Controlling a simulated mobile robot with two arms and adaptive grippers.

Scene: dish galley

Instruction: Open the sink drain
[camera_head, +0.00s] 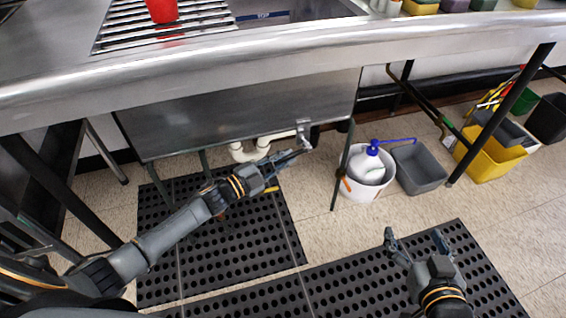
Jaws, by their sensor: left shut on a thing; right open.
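The sink basin (240,112) is a steel box hanging under the counter. A small metal drain lever (304,134) shows at the lower right of its front, and white drain pipes (255,148) show below it. My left gripper (292,157) reaches under the basin's front edge and is shut at the drain lever. Its fingers hide part of the lever, so I cannot tell how far the lever is turned. My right gripper (416,240) is open and empty above the floor mat at the lower right.
A steel counter (400,40) runs across the top, with a red cup (162,10) on its rack. A white bucket (362,180) with a bottle, a grey bin (418,166) and a yellow mop bucket (490,155) stand at right. Table legs flank the basin; black mats (240,245) cover the floor.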

